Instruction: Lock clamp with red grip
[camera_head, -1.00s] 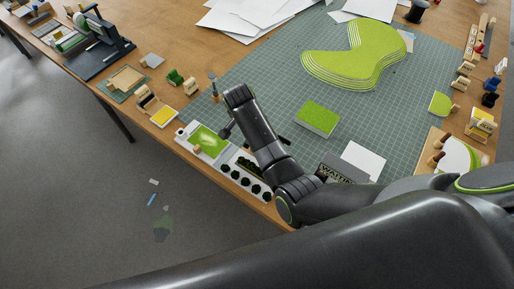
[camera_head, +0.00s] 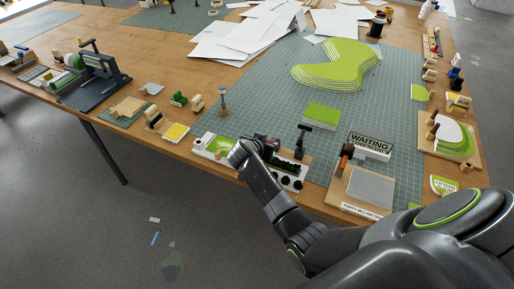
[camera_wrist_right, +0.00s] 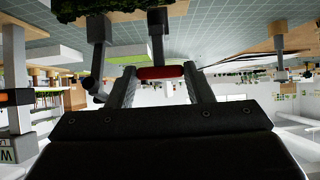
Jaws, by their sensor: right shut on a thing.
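The clamp's red grip (camera_wrist_right: 160,72) shows in the right wrist view, lying crosswise between my fingertips. My right gripper (camera_wrist_right: 160,77) is shut on it. In the head view my right gripper (camera_head: 267,144) is over the board at the table's front edge, and the grip is mostly hidden by my wrist. A dark upright bar (camera_wrist_right: 157,35) rises beside the grip in the wrist view; I cannot tell whether it belongs to the clamp. My left gripper is not in view.
A black T-shaped upright (camera_head: 303,135) stands just right of my gripper. An orange-and-black handled tool (camera_head: 345,155) stands by a grey plate (camera_head: 371,187). A green block (camera_head: 322,114) lies behind on the cutting mat (camera_head: 260,95). The mat's middle is mostly clear.

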